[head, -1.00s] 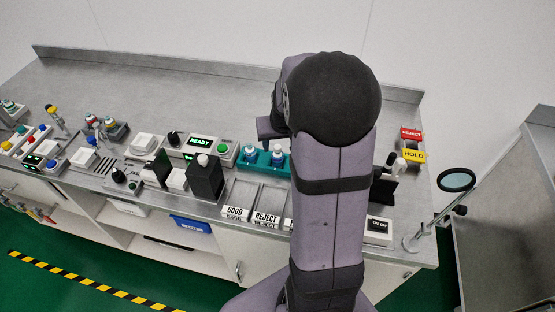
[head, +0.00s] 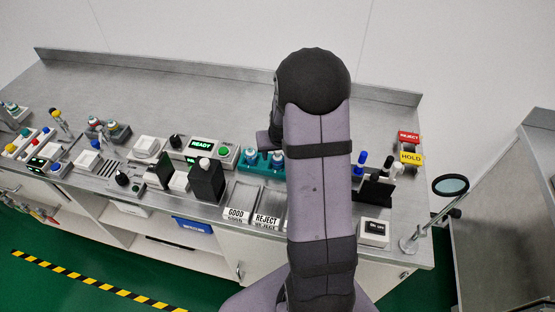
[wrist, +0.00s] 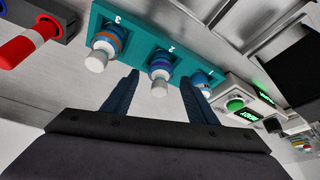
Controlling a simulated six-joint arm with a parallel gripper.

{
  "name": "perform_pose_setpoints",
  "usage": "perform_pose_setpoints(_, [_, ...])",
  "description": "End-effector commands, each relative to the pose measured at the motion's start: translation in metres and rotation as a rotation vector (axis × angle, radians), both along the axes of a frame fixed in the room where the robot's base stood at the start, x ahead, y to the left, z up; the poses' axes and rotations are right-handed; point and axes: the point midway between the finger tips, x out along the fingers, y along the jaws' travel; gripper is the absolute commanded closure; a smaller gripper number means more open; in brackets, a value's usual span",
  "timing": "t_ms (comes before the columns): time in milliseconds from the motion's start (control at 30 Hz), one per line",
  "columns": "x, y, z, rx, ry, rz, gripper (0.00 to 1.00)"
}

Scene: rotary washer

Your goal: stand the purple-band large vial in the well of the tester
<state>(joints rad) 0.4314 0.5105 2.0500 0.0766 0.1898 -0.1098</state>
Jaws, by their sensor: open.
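In the wrist view a teal rack (wrist: 135,41) holds vials in places marked 3, 2 and 1. The vial at place 2 has a band that looks purple (wrist: 160,67) and a pale end. The vial at place 3 (wrist: 105,45) has an orange band.
GOOD and REJECT trays (head: 237,200) lie in front of the rack. A black block (head: 207,183) stands to their left. Blue-capped items (head: 360,163) and a magnifier (head: 451,186) are at the right. A red-and-white item (wrist: 27,46) lies near the rack. The rear bench is clear.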

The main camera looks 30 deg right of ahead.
Motion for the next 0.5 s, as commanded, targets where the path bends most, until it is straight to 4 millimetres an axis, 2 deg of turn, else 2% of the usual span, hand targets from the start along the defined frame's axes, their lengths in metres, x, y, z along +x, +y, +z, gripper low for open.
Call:
perform_pose_setpoints(200, [0.0038,-0.0017,-0.0109,0.0,0.0,0.0,0.47])
perform_pose_setpoints(433, [0.0042,-0.002,-0.0117,-0.001,-0.001,0.0,0.47])
perform_pose_setpoints(467, [0.0042,-0.002,-0.0117,-0.001,-0.001,0.0,0.5])
perform_pose_setpoints(500, [0.0042,-0.0019,-0.0116,-0.001,-0.001,0.0,0.59])
